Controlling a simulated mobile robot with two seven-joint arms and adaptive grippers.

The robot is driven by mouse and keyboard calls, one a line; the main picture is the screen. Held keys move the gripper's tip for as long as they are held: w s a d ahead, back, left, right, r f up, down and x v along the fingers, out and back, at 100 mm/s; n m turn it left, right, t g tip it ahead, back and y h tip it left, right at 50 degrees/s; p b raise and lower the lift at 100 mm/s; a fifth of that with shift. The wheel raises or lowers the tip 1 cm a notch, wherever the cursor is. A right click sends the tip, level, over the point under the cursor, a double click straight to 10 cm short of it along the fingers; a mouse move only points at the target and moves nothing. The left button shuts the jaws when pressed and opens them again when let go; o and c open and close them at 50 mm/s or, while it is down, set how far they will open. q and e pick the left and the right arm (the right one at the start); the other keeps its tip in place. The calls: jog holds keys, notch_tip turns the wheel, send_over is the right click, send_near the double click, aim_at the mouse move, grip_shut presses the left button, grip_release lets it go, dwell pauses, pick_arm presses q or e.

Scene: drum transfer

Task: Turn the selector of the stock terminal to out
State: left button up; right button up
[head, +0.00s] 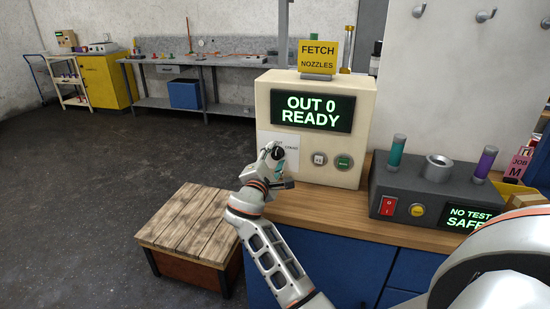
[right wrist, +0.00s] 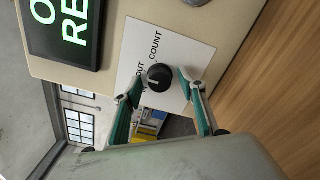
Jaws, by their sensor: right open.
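The stock terminal (head: 357,145) is a cream box on the wooden counter. Its screen (head: 312,111) reads "OUT 0 READY". The selector (right wrist: 160,77) is a round black knob on a white label plate (right wrist: 187,50) marked "OUT" and "COUNT". A short pale mark shows on the knob's left side in the right wrist view. My right gripper (right wrist: 159,84) is open, with one finger on each side of the knob; I cannot tell whether they touch it. In the head view, my right gripper (head: 277,163) hides the knob. My left gripper is not in view.
A dark test unit (head: 430,203) with a red switch and coloured cylinders stands on the counter (head: 310,205) at right. A wooden-topped crate (head: 187,222) stands on the floor at left. Open floor lies beyond it.

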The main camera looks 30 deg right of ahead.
jog(key=v, duration=1.2)
